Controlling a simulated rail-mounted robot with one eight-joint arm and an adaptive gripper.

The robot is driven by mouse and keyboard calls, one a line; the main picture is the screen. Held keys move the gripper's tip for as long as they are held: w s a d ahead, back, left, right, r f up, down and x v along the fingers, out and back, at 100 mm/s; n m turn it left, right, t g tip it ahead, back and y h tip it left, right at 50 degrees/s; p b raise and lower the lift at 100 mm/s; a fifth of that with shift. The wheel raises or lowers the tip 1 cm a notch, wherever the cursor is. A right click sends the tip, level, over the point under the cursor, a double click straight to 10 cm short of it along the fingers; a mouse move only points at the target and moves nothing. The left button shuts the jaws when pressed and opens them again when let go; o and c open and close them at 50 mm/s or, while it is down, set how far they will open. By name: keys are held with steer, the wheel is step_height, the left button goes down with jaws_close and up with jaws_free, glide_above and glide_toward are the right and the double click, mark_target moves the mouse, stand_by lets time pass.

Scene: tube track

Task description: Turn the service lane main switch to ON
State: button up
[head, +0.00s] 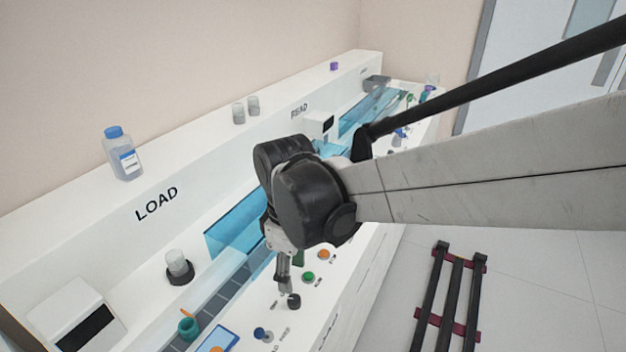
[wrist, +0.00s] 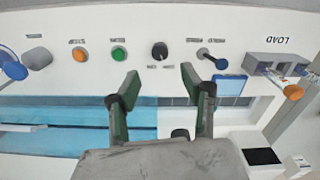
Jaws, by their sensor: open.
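A black rotary knob (wrist: 159,51) with a pale pointer mark sits on the white panel in the wrist view. It looks like the main switch, but its small label cannot be read. It also shows in the head view (head: 293,301), beside my gripper. My gripper (wrist: 159,79) is open, with its green-padded fingers spread left and right of the knob's line. The knob lies just beyond the fingertips and between them in the picture; I see no contact. In the head view my gripper (head: 283,284) hangs low over the panel.
A green button (wrist: 119,53), an orange button (wrist: 79,55) and a grey knob (wrist: 38,58) are left of the black knob. A blue-tipped lever (wrist: 219,62) is close on its right. A blue-lined track (wrist: 60,115) runs alongside the panel.

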mark_target(294, 299)
step_height(294, 299, down, 9)
steer(key=shift+r+b, duration=0.15)
steer(key=shift+b, duration=0.9)
jaws_close()
